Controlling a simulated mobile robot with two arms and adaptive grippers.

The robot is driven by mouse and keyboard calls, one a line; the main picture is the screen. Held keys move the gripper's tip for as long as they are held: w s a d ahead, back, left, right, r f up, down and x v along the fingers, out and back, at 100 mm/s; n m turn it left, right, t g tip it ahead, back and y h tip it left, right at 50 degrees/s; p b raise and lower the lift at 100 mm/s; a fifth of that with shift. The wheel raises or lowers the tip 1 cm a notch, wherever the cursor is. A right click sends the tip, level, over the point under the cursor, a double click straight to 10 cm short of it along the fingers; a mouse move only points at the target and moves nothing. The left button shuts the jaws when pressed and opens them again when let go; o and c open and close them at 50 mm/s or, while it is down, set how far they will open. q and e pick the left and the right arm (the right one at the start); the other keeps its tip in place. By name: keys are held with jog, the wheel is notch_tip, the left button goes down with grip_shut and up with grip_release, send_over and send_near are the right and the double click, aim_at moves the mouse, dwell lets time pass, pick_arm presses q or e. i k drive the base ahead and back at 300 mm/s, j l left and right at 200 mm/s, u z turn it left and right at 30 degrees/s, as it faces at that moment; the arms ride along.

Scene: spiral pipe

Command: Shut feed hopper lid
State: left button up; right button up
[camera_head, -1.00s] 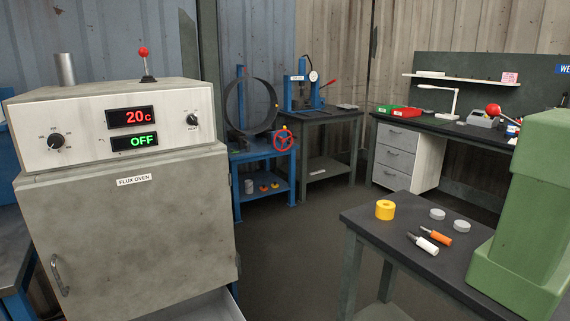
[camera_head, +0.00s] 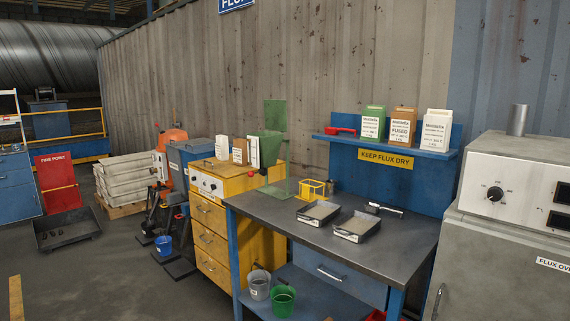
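A green feed hopper (camera_head: 268,148) stands on a green frame at the left end of the dark workbench. A flat green panel (camera_head: 275,114) stands upright above the hopper's back edge and looks like its lid, swung open. The hopper's inside is too small to make out. Neither of my grippers is in view.
The workbench (camera_head: 385,247) holds two shallow trays (camera_head: 318,212), a small yellow frame (camera_head: 312,189) and a scoop-like tool (camera_head: 385,209). A yellow drawer cabinet (camera_head: 212,222) adjoins it on the left. The flux oven (camera_head: 515,190) is at right. Floor at front left is clear.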

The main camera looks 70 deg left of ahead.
aim_at(276, 109)
jog(key=u, duration=2.5)
jog(key=i+j+z, duration=0.15)
jog(key=i, duration=0.4)
jog(key=i+j+z, duration=0.15)
jog(key=i+j, duration=0.25)
jog(key=i+j+z, duration=0.15)
jog(key=i+j, duration=0.2)
jog(key=i, duration=0.3)
